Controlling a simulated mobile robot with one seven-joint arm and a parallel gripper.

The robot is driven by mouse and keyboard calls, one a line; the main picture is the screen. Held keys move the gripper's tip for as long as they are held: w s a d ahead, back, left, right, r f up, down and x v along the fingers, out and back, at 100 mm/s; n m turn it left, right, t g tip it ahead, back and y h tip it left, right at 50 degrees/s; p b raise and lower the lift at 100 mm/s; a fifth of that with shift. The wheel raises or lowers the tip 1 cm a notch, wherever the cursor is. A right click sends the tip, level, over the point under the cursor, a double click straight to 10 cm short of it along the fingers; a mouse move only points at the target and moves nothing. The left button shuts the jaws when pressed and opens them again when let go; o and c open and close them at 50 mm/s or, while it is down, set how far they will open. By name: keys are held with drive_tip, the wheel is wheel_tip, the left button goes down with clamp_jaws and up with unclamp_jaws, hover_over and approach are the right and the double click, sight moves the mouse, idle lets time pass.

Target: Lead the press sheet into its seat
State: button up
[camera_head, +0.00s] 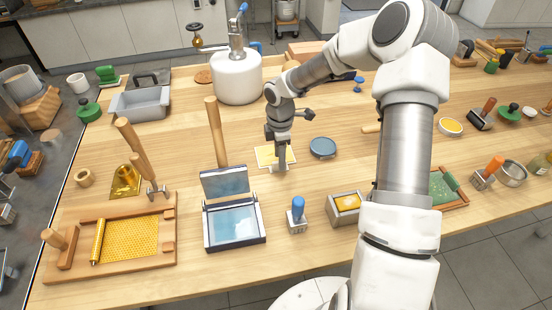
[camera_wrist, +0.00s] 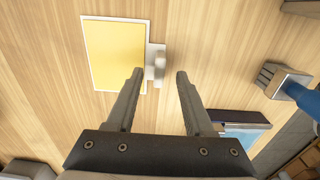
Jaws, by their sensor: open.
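The press sheet, a flat yellow sheet with a pale border (camera_head: 268,152), lies on the wooden table; it also shows in the wrist view (camera_wrist: 115,52). A pale grip block (camera_wrist: 155,65) sits on one edge of it. My gripper (camera_head: 281,167) points down over that edge. In the wrist view my gripper (camera_wrist: 160,74) is open, with the block between the fingertips in the picture, nearer the left one. I cannot tell the height between them. A press with a raised lid and blue bed (camera_head: 234,223) stands nearer the front; I cannot confirm that it is the seat.
A blue-handled block tool (camera_head: 297,215) stands right of the press, also seen in the wrist view (camera_wrist: 283,82). A blue round lid (camera_head: 322,147) lies right of the sheet. A wooden tray with honeycomb (camera_head: 130,240) is at left. The table between sheet and press looks clear.

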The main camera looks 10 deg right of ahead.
drive_tip(key=shift+f, duration=1.45)
clamp_jaws()
